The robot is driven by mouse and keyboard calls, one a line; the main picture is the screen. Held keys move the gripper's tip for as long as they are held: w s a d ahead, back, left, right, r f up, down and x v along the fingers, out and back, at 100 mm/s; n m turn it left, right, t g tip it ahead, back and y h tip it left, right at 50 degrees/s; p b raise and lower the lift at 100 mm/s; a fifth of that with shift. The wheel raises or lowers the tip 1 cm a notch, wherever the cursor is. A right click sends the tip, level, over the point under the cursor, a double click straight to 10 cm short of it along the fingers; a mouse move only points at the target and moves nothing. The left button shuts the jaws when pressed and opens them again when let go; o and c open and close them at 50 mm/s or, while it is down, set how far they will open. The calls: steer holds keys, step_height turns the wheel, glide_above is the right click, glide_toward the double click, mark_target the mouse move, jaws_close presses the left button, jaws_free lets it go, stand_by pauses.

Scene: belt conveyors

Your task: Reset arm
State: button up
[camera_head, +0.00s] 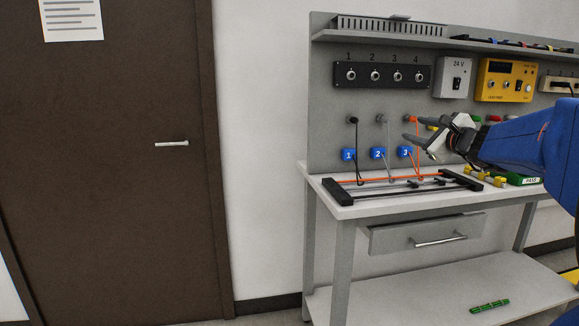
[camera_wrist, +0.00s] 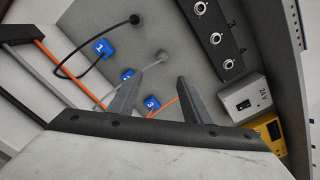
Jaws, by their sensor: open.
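My gripper (camera_head: 407,142) is open with nothing between its fingers. In the head view it reaches in from the right, in front of the bench's back panel near the blue tag 3 (camera_head: 405,151). In the wrist view the two grey fingertips (camera_wrist: 160,80) are apart, with blue tag 2 (camera_wrist: 127,75) and blue tag 3 (camera_wrist: 152,103) partly behind or beside them. Blue tag 1 (camera_head: 348,154) hangs on a black cable at the left, and tag 2 also shows in the head view (camera_head: 378,153). My arm is extended over the bench's right part.
A black-ended rack with orange and grey rods (camera_head: 343,192) lies on the white benchtop (camera_head: 400,207). Numbered sockets (camera_head: 374,75), a 24 V box (camera_head: 453,78) and a yellow instrument (camera_head: 506,80) are on the panel. The drawer (camera_head: 425,234) is slightly open. A brown door (camera_head: 110,180) stands left.

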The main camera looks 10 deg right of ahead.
steer(key=s+a+f+n+g+y, duration=0.2)
steer(key=s+a+f+n+g, duration=0.2)
steer(key=s+a+f+n, duration=0.6)
steer(key=s+a+f+n+g+y, duration=0.3)
steer(key=s+a+f+n, duration=0.15)
steer(key=a, duration=0.85)
steer(key=s+a+f+n+g+h, duration=0.1)
steer(key=s+a+f+n+g, duration=0.15)
steer(key=s+f, duration=0.35)
steer(key=s+a+f+n+g+h, duration=0.1)
steer(key=s+f+n+g, duration=0.1)
steer(key=s+f+n, duration=0.3)
steer(key=s+d+f+n+g+h, duration=0.1)
steer(key=s+d+f+n+h, duration=0.2)
steer(key=s+f, duration=0.5)
steer(key=s+d+n, duration=0.1)
steer(key=s, duration=0.2)
steer(key=shift+f+g+h, duration=0.3)
steer(key=shift+g, duration=0.05)
